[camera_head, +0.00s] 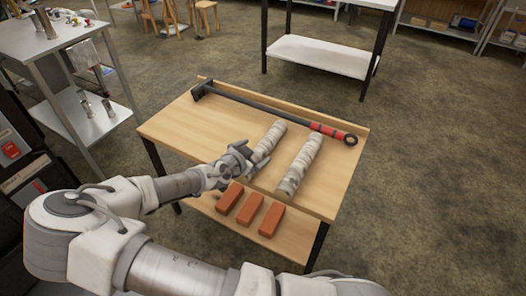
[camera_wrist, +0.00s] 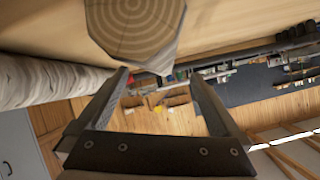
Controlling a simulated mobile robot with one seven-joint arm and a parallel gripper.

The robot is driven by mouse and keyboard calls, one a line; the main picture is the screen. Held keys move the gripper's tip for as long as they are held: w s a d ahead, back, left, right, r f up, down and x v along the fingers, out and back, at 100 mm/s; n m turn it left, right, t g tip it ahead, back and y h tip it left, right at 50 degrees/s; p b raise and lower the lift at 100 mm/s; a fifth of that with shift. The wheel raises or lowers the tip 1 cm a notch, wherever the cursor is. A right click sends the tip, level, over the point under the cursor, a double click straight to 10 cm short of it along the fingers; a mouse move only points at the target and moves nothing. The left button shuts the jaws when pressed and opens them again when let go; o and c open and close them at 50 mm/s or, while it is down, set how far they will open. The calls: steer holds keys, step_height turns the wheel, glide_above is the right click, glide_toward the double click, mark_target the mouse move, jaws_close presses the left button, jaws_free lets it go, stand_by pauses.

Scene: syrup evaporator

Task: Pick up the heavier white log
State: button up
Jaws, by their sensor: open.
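Two white, birch-like logs lie side by side on the wooden table: a left log (camera_head: 268,142) and a right log (camera_head: 301,163). The right one looks slightly longer; their weights cannot be seen. My gripper (camera_head: 244,157) is at the near end of the left log. In the wrist view, my open gripper (camera_wrist: 160,78) has nothing between its fingers. A log's ringed cut end (camera_wrist: 135,22) faces it just beyond the fingertips. The side of the other log (camera_wrist: 45,82) runs along the left there. Contact with the cut end cannot be told.
A long dark tool with a red grip (camera_head: 323,129) lies along the table's back edge (camera_head: 362,134). Several orange bricks (camera_head: 250,210) rest on the lower shelf. A metal shelf unit (camera_head: 75,62) stands left. The table right of the logs is clear.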

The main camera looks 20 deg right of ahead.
mark_target(259, 150)
steer(key=shift+b+x, duration=1.1)
steer(key=shift+x, duration=1.55)
steer(key=shift+s+f, duration=0.15)
jaws_close()
